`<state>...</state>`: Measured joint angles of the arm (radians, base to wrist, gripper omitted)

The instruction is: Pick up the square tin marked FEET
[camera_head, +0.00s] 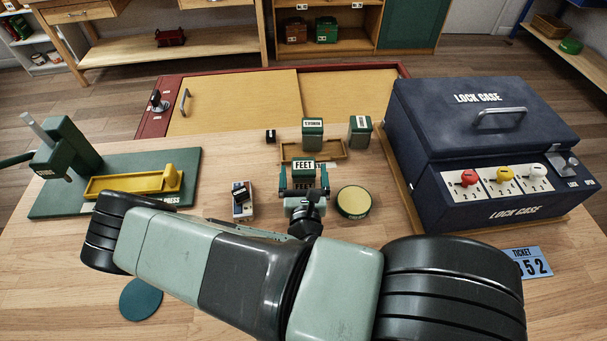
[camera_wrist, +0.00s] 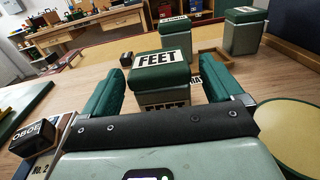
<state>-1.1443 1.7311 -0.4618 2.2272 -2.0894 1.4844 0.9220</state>
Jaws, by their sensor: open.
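The square tin marked FEET (camera_head: 303,166) has a dark green lid with a white label and a paler body. It stands upright on the wooden table. In the wrist view the tin (camera_wrist: 161,66) sits between the two green fingers of my gripper (camera_wrist: 160,80). In the head view my gripper (camera_head: 303,183) is at the tin's near side, a finger on each side. The fingers are open, with a visible gap on the left; contact on the right is unclear. The tin's lower part is partly hidden by the gripper.
A round green tin (camera_head: 354,202) stands close on the right, and a small OBOE box (camera_head: 242,201) on the left. Behind are a wooden tray (camera_head: 330,155) and two taller green tins (camera_head: 312,134) (camera_head: 359,134). The navy lock case (camera_head: 485,140) fills the right; a green press (camera_head: 70,165) stands left.

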